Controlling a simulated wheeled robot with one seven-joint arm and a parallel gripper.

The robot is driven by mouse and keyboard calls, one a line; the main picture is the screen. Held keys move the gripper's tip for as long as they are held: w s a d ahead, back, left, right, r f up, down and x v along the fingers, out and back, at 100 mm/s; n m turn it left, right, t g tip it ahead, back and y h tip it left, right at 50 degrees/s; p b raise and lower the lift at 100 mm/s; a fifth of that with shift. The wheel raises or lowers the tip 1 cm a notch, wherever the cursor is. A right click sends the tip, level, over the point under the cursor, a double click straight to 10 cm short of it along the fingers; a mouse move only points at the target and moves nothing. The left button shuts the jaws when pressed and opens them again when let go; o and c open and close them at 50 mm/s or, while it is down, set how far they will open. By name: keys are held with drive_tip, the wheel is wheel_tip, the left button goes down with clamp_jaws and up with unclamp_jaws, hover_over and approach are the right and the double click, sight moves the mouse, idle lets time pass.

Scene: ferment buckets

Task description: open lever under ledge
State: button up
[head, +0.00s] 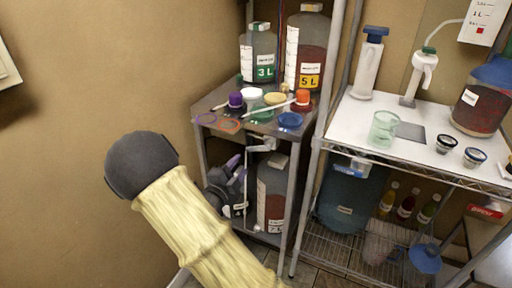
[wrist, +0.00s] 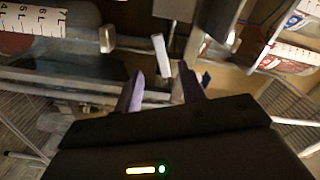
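A pale lever-like fitting (head: 263,144) sits just under the cart's top ledge (head: 207,118) in the head view. In the wrist view a white lever (wrist: 160,57) hangs tilted beyond my fingertips, roughly in line with the gap between them. My gripper (head: 238,172) is dark with purple fingers, low beside the cart, to the left of and below the fitting. In the wrist view my gripper (wrist: 161,76) has its fingers apart, with nothing clearly held between them. Whether a finger touches the lever I cannot tell.
The ledge carries jars, coloured lids and an orange-capped bottle (head: 302,101). A large jug (head: 271,195) stands on the lower shelf, close to my gripper. A metal rack (head: 345,115) with a white top stands at the right. The wall side at the left is clear.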

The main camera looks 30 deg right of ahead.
sight(253, 150)
drive_tip(key=x, duration=1.2)
drive_tip(key=shift+w+d, duration=0.15)
drive_tip(key=shift+c, duration=0.4)
clamp_jaws()
